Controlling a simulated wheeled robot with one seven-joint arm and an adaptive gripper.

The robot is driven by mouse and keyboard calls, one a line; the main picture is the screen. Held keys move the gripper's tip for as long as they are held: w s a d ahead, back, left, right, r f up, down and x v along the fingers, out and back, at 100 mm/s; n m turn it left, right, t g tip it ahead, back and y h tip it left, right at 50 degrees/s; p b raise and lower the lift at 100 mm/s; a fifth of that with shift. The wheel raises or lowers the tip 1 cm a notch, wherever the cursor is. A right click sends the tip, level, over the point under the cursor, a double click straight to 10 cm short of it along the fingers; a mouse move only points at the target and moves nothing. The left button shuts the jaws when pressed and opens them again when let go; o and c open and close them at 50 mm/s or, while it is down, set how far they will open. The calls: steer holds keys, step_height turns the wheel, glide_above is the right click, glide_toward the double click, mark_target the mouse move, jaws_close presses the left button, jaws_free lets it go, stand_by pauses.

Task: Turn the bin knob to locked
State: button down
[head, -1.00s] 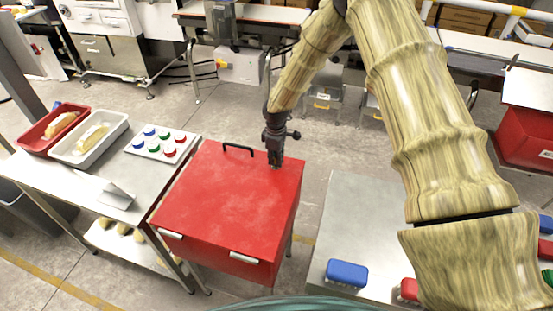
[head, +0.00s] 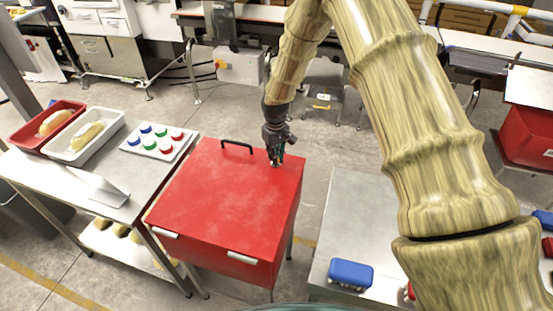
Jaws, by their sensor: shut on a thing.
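The red bin (head: 225,205) stands in the middle of the head view, its lid closed, with a black handle (head: 237,146) near the back edge. My gripper (head: 275,158) points down at the back right part of the lid, right of the handle. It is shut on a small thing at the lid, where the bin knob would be. The knob is almost wholly hidden by the fingers, and I cannot tell which way it is turned.
A steel table on the left holds a red tray (head: 36,144), a white tray (head: 64,156) with a loaf, and a board of coloured knobs (head: 134,149). A table on the right bears a blue brush-like block (head: 350,273). Grey floor lies behind the bin.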

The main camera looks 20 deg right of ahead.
steer(key=m+b, duration=0.1)
steer(key=m, duration=0.4)
steer(key=shift+m+b, duration=0.3)
steer(key=shift+b, duration=0.05)
steer(key=shift+m+b, duration=0.35)
steer(key=shift+m, duration=1.85)
steer(key=c, duration=1.5)
jaws_free()
steer(key=shift+d+r, duration=0.1)
steer(key=shift+c, duration=0.2)
step_height(320, 180, up, 12)
